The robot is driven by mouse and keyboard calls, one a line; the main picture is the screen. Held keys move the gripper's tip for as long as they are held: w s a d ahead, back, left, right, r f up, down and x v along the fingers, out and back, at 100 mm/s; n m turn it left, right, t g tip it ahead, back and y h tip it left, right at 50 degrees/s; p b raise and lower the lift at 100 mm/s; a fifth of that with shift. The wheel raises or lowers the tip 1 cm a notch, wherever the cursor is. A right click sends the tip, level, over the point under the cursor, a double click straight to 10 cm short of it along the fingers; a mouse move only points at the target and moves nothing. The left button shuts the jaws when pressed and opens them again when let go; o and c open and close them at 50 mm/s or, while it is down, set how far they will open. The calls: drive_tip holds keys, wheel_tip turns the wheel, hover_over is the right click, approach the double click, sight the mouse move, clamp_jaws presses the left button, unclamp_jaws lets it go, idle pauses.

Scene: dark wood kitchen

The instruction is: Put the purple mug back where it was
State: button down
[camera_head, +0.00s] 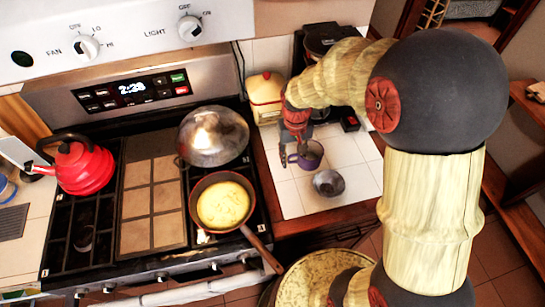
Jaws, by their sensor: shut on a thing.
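The purple mug (309,155) is at the right of the stove, over the white tiled counter. Its handle side faces left. My gripper (294,150) is at the mug's left side, shut on it, and comes down from my arm above. The fingertips are small and partly hidden by the gripper body. I cannot tell whether the mug's base touches the tiles.
A small grey bowl (328,183) stands on the tiles just in front of the mug. A cream and red jar (265,97) and a black coffee maker (325,40) are behind. The stove holds a pan (224,203) of yellow food, a domed lid (213,136) and a red kettle (80,165).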

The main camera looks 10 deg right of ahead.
drive_tip(key=w+a+f, duration=0.3)
drive_tip(key=w+f, duration=0.2)
drive_tip(key=w+a+f+b, duration=0.1)
drive_tip(key=w+a+f, duration=0.1)
drive_tip(key=shift+w+a+f, duration=0.3)
drive_tip(key=shift+w, duration=0.1)
drive_tip(key=shift+w+a+f, duration=0.1)
drive_tip(key=shift+f, duration=0.2)
drive_tip(key=shift+w+f+b, duration=0.1)
drive_tip(key=shift+f+b, duration=0.35)
drive_tip(key=shift+f, duration=1.05)
drive_tip(key=shift+f, duration=0.1)
drive_tip(key=c, duration=1.3)
unclamp_jaws()
